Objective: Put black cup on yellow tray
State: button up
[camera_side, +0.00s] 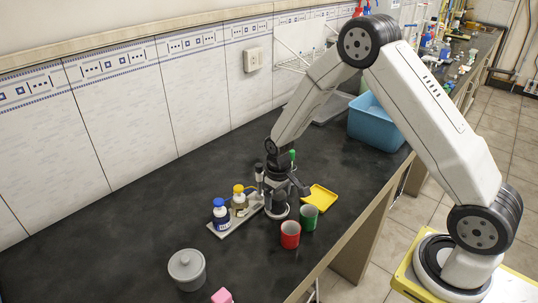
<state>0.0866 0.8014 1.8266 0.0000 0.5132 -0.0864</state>
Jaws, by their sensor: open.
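The yellow tray (321,196) lies flat on the dark bench to the right of my gripper, and its visible surface is empty. My gripper (281,194) points down, open, left of the tray. Directly below it is a small dark cup with a pale inside, which looks like the black cup (280,212). It stands on the bench, partly hidden by the gripper. I cannot tell whether the fingers touch it.
A red cup (290,235) and a green cup (309,218) stand close in front. A rack (225,230) with capped bottles is to the left. A grey lidded pot (187,269) and a pink block (222,296) are nearer the camera. A blue bin (376,124) stands behind.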

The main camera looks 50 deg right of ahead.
jog(key=c, duration=0.9)
jog(key=shift+r, duration=0.1)
jog(key=shift+r, duration=2.45)
jog(key=shift+d, duration=0.1)
jog(key=shift+s+d+r+m, duration=0.2)
jog(key=shift+s+d+m, duration=0.25)
jog(key=shift+s+d, duration=1.05)
jog(key=shift+s+d+r+m, duration=0.15)
jog(key=shift+s+d+m, duration=0.45)
jog(key=shift+d, duration=1.75)
jog(key=shift+s+d+r+m, duration=0.2)
jog(key=shift+s+d+m, duration=0.15)
jog(key=shift+s+d, duration=1.2)
